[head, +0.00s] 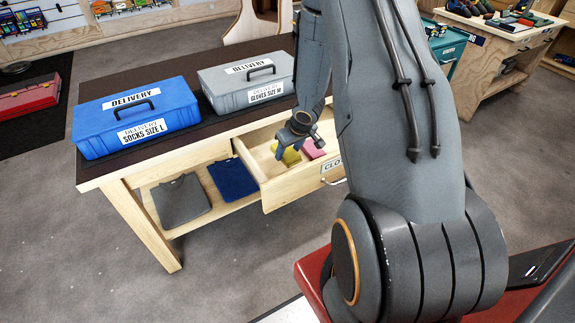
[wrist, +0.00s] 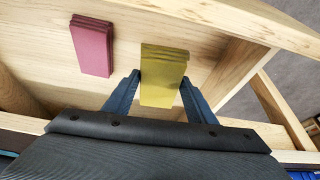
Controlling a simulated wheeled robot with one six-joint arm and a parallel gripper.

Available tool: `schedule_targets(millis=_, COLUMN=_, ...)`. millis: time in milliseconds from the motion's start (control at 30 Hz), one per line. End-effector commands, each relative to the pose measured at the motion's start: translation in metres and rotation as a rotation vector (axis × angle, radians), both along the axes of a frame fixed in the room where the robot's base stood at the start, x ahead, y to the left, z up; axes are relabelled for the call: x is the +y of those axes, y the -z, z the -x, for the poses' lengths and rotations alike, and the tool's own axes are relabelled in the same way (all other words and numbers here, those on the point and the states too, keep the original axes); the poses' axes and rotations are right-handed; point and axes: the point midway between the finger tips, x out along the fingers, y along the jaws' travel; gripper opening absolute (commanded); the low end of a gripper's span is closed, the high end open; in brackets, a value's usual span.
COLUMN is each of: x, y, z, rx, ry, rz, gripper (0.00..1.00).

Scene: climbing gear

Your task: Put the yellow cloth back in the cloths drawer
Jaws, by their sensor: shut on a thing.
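The cloths drawer (head: 274,196) is pulled out of the table's front. A label beginning "CLO" shows on its front, partly hidden by my arm. My gripper (wrist: 156,92) is shut on the folded yellow cloth (wrist: 163,66), with one finger on each side. In the head view the yellow cloth (head: 291,157) shows within the drawer's outline, below my gripper (head: 300,128). I cannot tell whether the cloth touches the drawer floor. A folded pink cloth (wrist: 92,45) lies in the drawer, to the left of the yellow one in the wrist view and apart from it.
A blue case (head: 170,105) and a grey case (head: 225,78) stand on the tabletop (head: 100,178). A grey folded garment (head: 180,200) and a blue one (head: 232,179) lie on the shelf below. The drawer walls (wrist: 222,80) stand close around the gripper.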

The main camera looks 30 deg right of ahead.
Motion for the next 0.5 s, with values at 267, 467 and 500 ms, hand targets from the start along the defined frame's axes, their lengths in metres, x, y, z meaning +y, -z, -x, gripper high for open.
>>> schedule_targets(millis=267, x=0.0, y=0.033, z=0.0, rx=0.0, ry=0.001, rz=-0.002, gripper=0.3)
schedule_targets(millis=467, x=0.0, y=0.05, z=0.0, rx=-0.001, ry=0.0, rz=0.001, gripper=0.3)
schedule_targets(millis=500, x=0.0, y=0.052, z=0.0, rx=-0.001, ry=0.0, rz=0.001, gripper=0.3)
